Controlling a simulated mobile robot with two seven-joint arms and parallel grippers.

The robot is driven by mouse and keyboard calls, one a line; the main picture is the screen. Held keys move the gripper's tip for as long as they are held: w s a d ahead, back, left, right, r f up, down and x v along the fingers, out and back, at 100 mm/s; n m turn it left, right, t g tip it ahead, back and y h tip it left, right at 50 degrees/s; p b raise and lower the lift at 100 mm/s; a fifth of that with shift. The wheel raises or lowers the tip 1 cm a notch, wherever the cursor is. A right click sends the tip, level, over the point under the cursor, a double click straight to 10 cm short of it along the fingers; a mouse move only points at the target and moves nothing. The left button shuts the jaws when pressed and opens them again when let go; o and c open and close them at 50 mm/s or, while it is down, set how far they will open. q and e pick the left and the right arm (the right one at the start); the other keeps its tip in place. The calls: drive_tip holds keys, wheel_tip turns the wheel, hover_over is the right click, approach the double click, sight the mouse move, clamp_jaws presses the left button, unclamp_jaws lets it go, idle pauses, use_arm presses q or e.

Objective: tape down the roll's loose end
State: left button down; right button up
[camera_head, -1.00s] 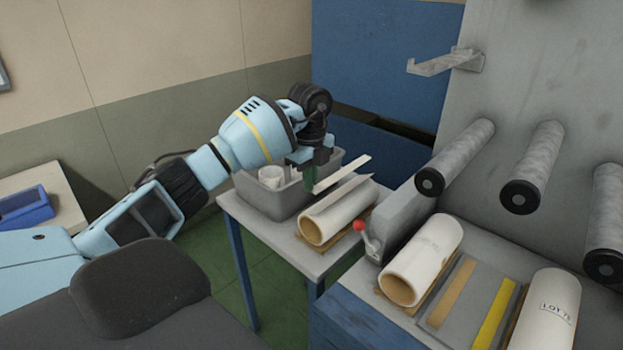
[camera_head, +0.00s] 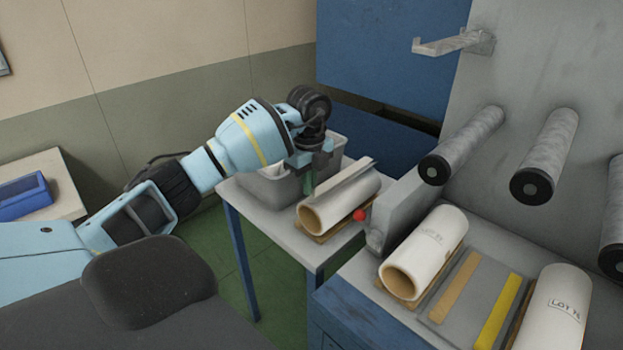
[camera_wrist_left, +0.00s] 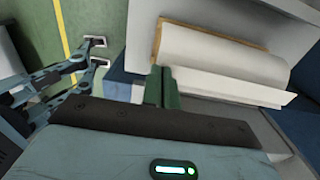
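The roll with the loose end (camera_head: 340,205) is a white roll on a brown core, lying on a small side table. It shows in the left wrist view (camera_wrist_left: 220,55). A pale narrow strip (camera_head: 345,182) lies along its upper far side; I cannot tell strip from loose end there. It also shows in the left wrist view (camera_wrist_left: 235,90). My left gripper (camera_head: 309,182) is at the strip's near end, beside the roll. Its green fingers (camera_wrist_left: 161,88) are close together and appear shut on that end.
A grey bin (camera_head: 268,195) stands behind on the side table (camera_head: 288,238). A grey block with a red knob (camera_head: 360,215) is close at the right. On the bench are two more white rolls (camera_head: 425,252) (camera_head: 555,310), with tan and yellow strips (camera_head: 497,312) between them.

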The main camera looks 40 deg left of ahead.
use_arm(q)
drive_tip(key=shift+f+b, duration=0.4)
drive_tip(key=shift+f, duration=0.9)
idle(0.6)
drive_tip(key=c, duration=1.6)
unclamp_jaws()
wheel_tip(320, 180, up, 8)
